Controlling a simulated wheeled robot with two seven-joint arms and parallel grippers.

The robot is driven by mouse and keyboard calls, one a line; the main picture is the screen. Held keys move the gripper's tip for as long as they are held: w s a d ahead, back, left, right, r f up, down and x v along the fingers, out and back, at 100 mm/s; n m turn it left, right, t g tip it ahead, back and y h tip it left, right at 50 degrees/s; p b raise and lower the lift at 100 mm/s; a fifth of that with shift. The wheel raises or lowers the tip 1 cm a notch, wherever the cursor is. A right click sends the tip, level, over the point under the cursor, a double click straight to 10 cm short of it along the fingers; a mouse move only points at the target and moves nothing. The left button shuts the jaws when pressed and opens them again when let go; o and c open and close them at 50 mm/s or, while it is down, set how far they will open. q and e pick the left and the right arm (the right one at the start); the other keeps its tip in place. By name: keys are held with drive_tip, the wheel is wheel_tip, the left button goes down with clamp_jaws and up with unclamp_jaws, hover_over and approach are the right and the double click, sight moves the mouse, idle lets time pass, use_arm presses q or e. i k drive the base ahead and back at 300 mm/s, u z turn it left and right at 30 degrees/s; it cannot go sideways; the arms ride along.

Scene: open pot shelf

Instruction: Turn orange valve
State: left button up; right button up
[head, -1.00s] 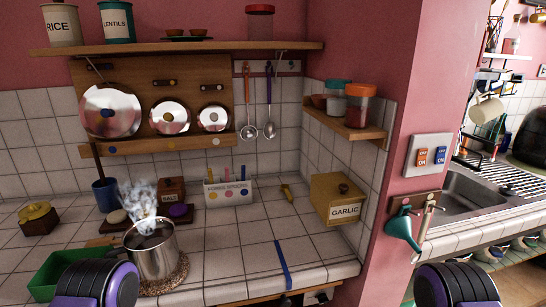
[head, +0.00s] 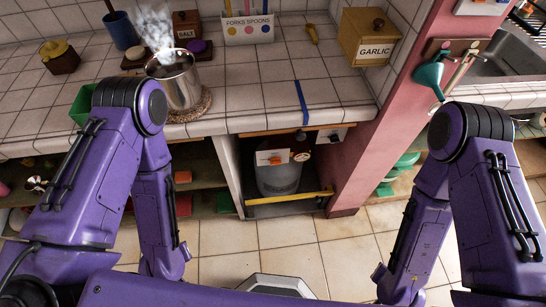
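A small orange part (head: 274,159), which looks like the orange valve, shows on a white fitting in the open bay under the counter. It sits in front of a grey, translucent-looking cylinder (head: 280,180). Its exact shape is too small to tell. A small round gauge-like disc (head: 301,157) is just right of it. My two purple arms hang down on either side of the bay, apart from the valve. Neither gripper shows; both are hidden or outside the picture.
A yellow bar (head: 290,197) crosses the bay's low front. A steaming pot (head: 178,82) stands on the counter (head: 250,98) above left. A blue strip (head: 301,102) marks the counter edge. A pink wall end (head: 375,150) bounds the right. The tiled floor (head: 290,250) is clear.

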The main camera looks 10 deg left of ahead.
sight(274, 159)
drive_tip(key=k, duration=1.3)
drive_tip(key=z, duration=0.7)
drive_tip(key=i, duration=1.1)
drive_tip(key=u, duration=0.1)
